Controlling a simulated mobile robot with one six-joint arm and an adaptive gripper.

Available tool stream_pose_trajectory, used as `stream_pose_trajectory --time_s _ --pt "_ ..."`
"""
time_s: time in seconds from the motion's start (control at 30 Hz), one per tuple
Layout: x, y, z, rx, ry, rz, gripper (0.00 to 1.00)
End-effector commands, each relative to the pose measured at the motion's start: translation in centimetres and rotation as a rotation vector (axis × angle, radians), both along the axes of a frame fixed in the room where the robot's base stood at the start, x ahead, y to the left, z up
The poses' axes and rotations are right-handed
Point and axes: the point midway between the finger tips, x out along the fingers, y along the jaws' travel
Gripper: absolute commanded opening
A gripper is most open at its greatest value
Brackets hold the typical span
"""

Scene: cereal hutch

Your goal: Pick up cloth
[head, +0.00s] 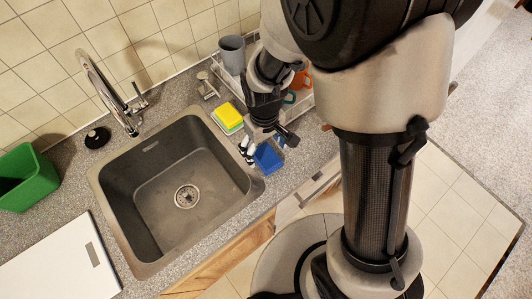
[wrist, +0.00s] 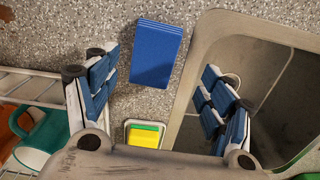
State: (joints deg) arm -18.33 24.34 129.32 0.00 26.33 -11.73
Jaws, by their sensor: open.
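The cloth is a folded blue block (head: 268,157) on the speckled counter, near the front edge just right of the sink. In the wrist view the blue cloth (wrist: 156,52) lies flat, upper centre, between the two fingers and farther off. My gripper (head: 265,141) is open and points down over the cloth, and partly covers it in the head view. In the wrist view the blue-padded fingers stand wide apart on either side of the cloth, with nothing between them. Their height above it is hard to tell.
The sink (head: 142,223) is close beside the cloth. A yellow-green sponge (head: 228,115) sits in a small dish behind my gripper. A dish rack (wrist: 42,90) holds mugs, with a grey cup (head: 232,53) at the back. The tap (head: 106,90) and a green bin (head: 27,177) are farther left.

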Motion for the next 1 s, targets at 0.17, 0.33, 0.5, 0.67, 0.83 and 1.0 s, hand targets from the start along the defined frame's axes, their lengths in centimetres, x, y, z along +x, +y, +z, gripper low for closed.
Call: stream_pose_trajectory --time_s 0.17,0.33,0.5,0.67,0.83,1.0 --pt "0.0 -0.2 -1.0 -0.001 0.002 -0.001 0.75" --pt "0.2 -0.8 -3.5 -0.001 0.004 -0.002 0.75" --pt "0.2 -0.7 -5.4 -0.001 0.001 0.000 0.75" --pt "0.3 -0.7 -5.3 0.000 0.000 0.000 0.75" --pt "0.3 -0.7 -5.3 0.000 0.000 0.000 0.67" --pt "0.3 -0.7 -5.3 0.000 0.000 0.000 0.56"
